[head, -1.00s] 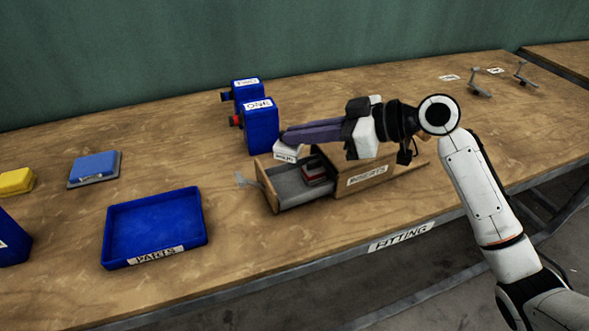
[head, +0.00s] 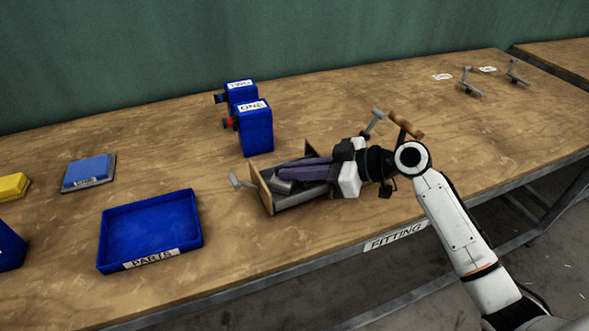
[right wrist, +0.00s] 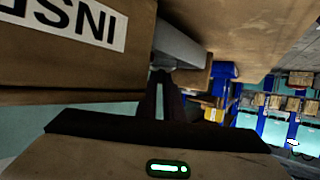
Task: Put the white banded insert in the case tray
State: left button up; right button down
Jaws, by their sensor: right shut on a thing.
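My right gripper (head: 282,178) reaches from the right with its purple fingers down over the open wooden tray (head: 296,203). It is shut on a small pale piece (head: 282,188), which looks like the white insert. That piece looks grey in the shade, and its band cannot be made out. In the right wrist view a pale grey block (right wrist: 180,44) shows beyond the fingers (right wrist: 162,90). The labelled wooden case (right wrist: 60,60) is close on the left there. In the head view my gripper hides most of the case and the tray's inside. My left gripper is not in view.
A blue PARTS tray (head: 150,231) is empty at front left. A blue block (head: 89,171) lies farther left. Bare bench lies between the PARTS tray and the case.

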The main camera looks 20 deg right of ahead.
jog(key=shift+f, duration=0.1)
jog(key=c, duration=2.2)
grip_release()
jog(key=b+v, duration=0.1)
jog(key=v, duration=1.1)
jog(key=shift+b, duration=0.3)
